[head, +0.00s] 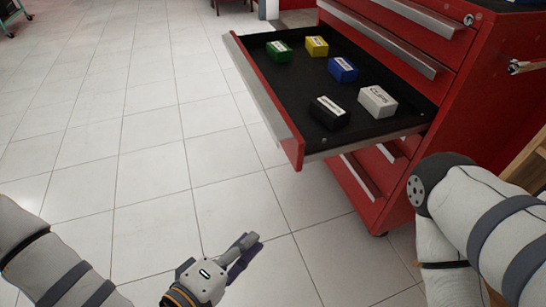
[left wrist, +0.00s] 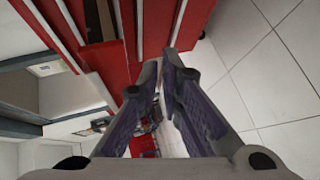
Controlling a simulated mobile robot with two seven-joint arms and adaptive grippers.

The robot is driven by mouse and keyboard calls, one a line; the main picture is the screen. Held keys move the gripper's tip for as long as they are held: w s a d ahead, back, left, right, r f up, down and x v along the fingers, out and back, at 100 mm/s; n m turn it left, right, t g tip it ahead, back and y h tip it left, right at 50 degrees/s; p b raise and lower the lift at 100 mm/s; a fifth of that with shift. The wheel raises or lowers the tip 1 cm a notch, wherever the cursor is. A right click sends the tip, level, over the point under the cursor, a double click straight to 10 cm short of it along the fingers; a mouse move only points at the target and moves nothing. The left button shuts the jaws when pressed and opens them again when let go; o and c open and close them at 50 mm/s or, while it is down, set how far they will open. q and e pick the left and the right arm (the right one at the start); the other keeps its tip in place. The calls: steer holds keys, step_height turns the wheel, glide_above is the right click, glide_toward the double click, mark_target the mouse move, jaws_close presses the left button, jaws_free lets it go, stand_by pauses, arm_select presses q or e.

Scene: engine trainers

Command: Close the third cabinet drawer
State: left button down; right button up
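The open drawer (head: 285,130) of the red cabinet (head: 480,80) is pulled far out to the left in the head view. It has a black liner, a red front and a long silver handle strip (head: 262,90). My left gripper (head: 252,244) is low, over the floor, below and apart from the drawer front's near end. In the left wrist view its two purple-padded fingers (left wrist: 165,80) are empty, with a narrow gap between the tips. Red drawer fronts with pale strips show beyond them. My right gripper is not visible; only my right arm shows, beside the cabinet.
In the drawer lie a green box (head: 279,52), a yellow box (head: 317,46), a blue box (head: 343,69), a white box (head: 377,101) and a black box (head: 329,113). Other drawers above and below look shut. The tiled floor (head: 130,110) at left is clear.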

arm_select(q)
steer(key=w+a+r+n+t, duration=0.2)
steer(key=w+r+n+t, duration=0.1)
steer(key=w+r+t, duration=0.3)
steer(key=g, duration=0.2)
glide_toward(288, 142)
steer(key=w+a, duration=0.2)
steer(key=w, duration=0.1)
steer(key=d, duration=0.2)
steer(key=w+d, duration=0.1)
steer(key=d, duration=0.1)
steer(key=shift+d+f, duration=0.1)
steer(key=shift+f, duration=0.05)
steer(key=shift+d, duration=0.1)
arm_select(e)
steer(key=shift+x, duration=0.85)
